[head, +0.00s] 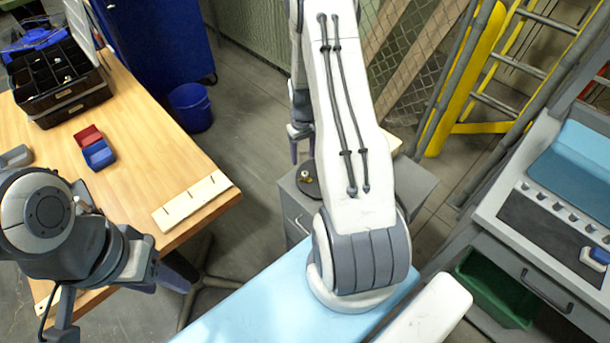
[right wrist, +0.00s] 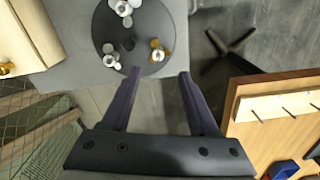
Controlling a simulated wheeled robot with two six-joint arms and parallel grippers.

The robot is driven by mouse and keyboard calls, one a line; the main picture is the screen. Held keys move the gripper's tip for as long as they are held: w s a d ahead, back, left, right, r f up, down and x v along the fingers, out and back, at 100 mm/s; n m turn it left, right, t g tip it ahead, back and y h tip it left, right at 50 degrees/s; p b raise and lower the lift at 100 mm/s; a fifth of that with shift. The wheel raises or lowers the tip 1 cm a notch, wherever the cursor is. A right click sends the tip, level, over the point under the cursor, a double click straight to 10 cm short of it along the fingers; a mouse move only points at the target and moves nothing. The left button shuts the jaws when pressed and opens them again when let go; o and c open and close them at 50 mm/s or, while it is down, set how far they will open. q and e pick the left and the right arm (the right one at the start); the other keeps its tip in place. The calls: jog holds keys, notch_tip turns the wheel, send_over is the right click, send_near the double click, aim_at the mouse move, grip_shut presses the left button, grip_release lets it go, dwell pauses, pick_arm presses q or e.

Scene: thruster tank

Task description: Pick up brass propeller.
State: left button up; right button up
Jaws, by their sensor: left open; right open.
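The brass propeller (right wrist: 157,50) is a small gold piece with a pale hub. It sits near the edge of a dark round disc (right wrist: 140,27), beside two silver-grey propellers (right wrist: 111,60) (right wrist: 123,8). In the head view the disc (head: 308,190) is partly hidden by my right arm, and which propeller shows there is unclear. My right gripper (right wrist: 158,73) is open and empty, its fingertips just short of the brass propeller in the picture, which lies between their lines. My left gripper (head: 122,298) is open and empty near the wooden table's front corner.
The disc rests on a grey cabinet (head: 411,184). A wooden block (right wrist: 35,32) stands beside it, with another brass-coloured piece (right wrist: 5,68) at the picture's edge.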

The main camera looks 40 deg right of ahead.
aim_at(304, 177)
notch_tip(304, 177, down, 3)
jog(key=shift+f, duration=0.1)
jog(key=f+p, duration=0.1)
jog(key=f, duration=0.1)
jog(key=f+p, duration=0.1)
jog(key=f, duration=0.1)
jog(key=shift+s+d+f+p, duration=0.1)
jog(key=shift+s+d+p, duration=0.1)
jog(key=shift+p, duration=0.1)
jog(key=shift+w+f, duration=0.1)
jog(key=shift+f, duration=0.45)
grip_shut()
